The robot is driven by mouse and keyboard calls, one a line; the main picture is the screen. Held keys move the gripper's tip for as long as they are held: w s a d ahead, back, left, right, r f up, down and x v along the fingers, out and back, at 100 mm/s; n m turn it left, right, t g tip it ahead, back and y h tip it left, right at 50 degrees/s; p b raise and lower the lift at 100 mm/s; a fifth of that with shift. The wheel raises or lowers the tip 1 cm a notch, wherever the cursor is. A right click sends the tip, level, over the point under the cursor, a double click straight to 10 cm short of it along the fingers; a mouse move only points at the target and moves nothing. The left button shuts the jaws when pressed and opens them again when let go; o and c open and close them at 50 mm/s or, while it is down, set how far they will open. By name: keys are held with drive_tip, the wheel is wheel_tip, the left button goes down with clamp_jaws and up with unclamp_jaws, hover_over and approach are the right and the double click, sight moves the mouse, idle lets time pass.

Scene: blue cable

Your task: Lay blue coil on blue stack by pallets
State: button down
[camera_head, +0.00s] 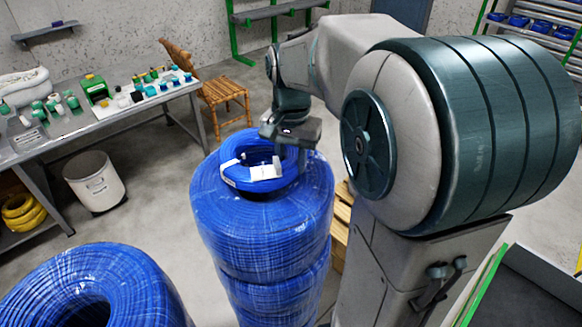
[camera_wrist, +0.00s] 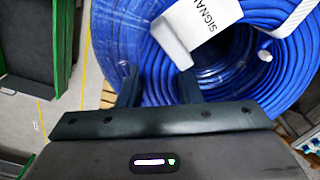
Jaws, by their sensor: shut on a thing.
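The blue coil (camera_head: 233,174), a small ring of cable with white ties and a white label, is at the top of the tall blue stack (camera_head: 265,235) in the head view. My gripper (camera_head: 288,158) is at the coil's right side, pointing down and shut on it. In the wrist view the coil (camera_wrist: 262,45) and its printed label lie beyond my gripper (camera_wrist: 160,88). The fingertips are partly hidden against the blue cable. I cannot tell whether the coil fully rests on the stack or hangs slightly above it.
Wooden pallets (camera_head: 341,222) stand behind the stack, partly hidden by my arm. Another large blue coil (camera_head: 95,285) is at the lower left. A cluttered workbench (camera_head: 110,113), a white bin (camera_head: 95,181) and a wooden chair (camera_head: 222,92) stand to the left, with bare floor between.

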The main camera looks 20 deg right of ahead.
drive_tip(key=shift+f, duration=1.45)
drive_tip(key=shift+f, duration=0.15)
drive_tip(key=c, duration=1)
unclamp_jaws()
